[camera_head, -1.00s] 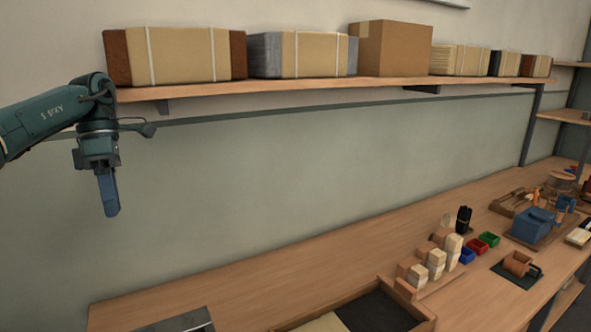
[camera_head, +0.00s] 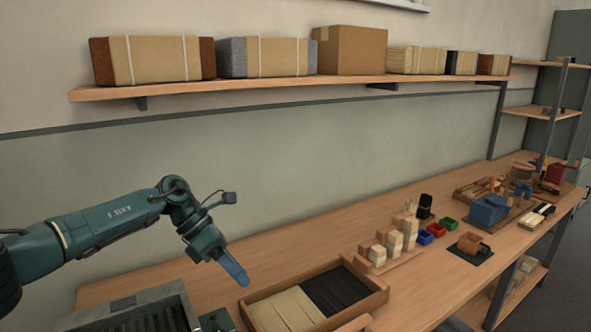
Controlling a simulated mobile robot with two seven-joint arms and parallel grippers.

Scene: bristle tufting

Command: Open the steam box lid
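My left gripper (camera_head: 233,268) hangs in the air over the left part of the workbench, its blue fingers pointing down and to the right. The fingers overlap in this view, so I cannot tell whether they are open or shut. No held object shows. A grey metal box (camera_head: 108,316) with a dark ribbed area stands at the lower left, cut off by the frame. A blue box (camera_head: 488,210) sits farther right on the bench. I cannot tell for sure which is the steam box, and no lid is clearly seen. My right gripper is out of view.
A wooden tray (camera_head: 384,290) with pale and black bristle material lies right of my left gripper. Wooden steps with pale bundles (camera_head: 394,243), small coloured bins (camera_head: 424,237) and a brown block (camera_head: 469,242) stand farther right. A shelf (camera_head: 290,83) with boxes hangs above.

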